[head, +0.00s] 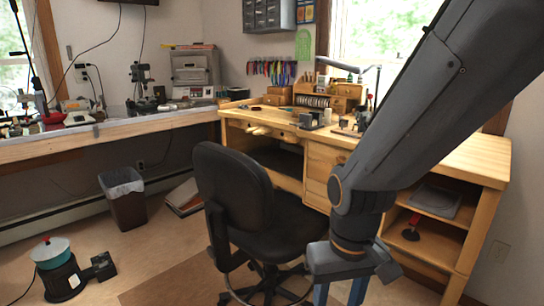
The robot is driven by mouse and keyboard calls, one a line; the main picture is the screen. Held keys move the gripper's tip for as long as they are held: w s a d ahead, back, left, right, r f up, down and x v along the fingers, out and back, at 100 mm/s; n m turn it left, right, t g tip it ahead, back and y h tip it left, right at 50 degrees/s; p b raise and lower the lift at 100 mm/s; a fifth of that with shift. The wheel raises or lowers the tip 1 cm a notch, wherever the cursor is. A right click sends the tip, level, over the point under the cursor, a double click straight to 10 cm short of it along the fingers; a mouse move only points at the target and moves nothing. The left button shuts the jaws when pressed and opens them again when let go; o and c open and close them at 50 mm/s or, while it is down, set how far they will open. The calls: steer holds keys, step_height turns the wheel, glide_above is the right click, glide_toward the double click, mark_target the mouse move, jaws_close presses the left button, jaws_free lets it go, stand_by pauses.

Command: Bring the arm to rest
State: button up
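My arm comes in from the upper right and slants down in front of the workbench and the right window. Its dark grey wrist end, with my gripper (340,288), hangs low near the bottom edge, right of the black chair. Two blue pieces show below the wrist with a gap between them. The picture's lower edge cuts them off, so their tips are hidden. I see nothing held in the visible part.
A black office chair (235,185) stands close left of my wrist. Behind it is a wooden workbench (325,160) with open shelves. A long bench (100,137) runs along the left wall. A trash bin (125,205) and a grinder-like machine (60,275) stand on the floor.

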steer(key=s+d+r+m+p, duration=0.2)
steer(key=d+r+p, duration=0.5)
steer(key=r+p, duration=0.1)
steer(key=shift+d+r, duration=0.15)
steer(key=shift+r, duration=0.05)
